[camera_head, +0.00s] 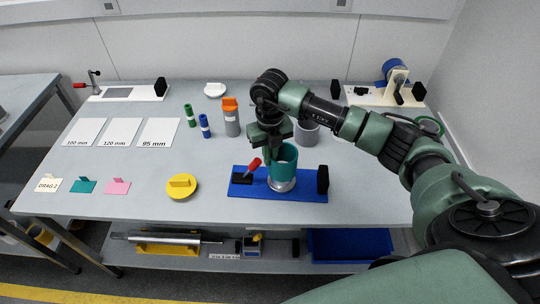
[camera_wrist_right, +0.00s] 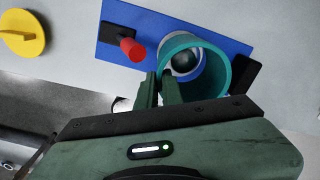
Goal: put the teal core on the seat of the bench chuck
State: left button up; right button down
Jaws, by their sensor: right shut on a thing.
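The teal core (camera_head: 286,158) is an open tube, upright over the silver round seat (camera_head: 281,186) of the bench chuck. The chuck's blue base (camera_head: 262,194) lies on the table. I cannot tell whether the core's lower rim touches the seat. In the right wrist view I look into the core (camera_wrist_right: 219,66) and see a grey dome (camera_wrist_right: 184,62) through it. My right gripper (camera_head: 276,140) is shut on the core's wall; its fingers (camera_wrist_right: 161,84) are at the near left rim. A red-handled lever (camera_head: 254,164) stands left of the core. My left gripper is not in view.
A black block (camera_head: 323,180) stands at the base's right end. A grey cylinder (camera_head: 307,133) is behind the core. A yellow disc (camera_head: 182,187) lies to the left. An orange-topped grey bottle (camera_head: 231,117) and blue and green tubes stand farther back. The table's front edge is near.

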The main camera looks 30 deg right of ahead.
jog(key=shift+f+b, duration=1.8)
jog(key=shift+f, duration=0.55)
jog(key=c, duration=1.5)
grip_release()
notch_tip(320, 180, up, 8)
jog(key=b, duration=0.1)
jog(key=shift+b, duration=0.4)
jog(key=shift+f, duration=0.1)
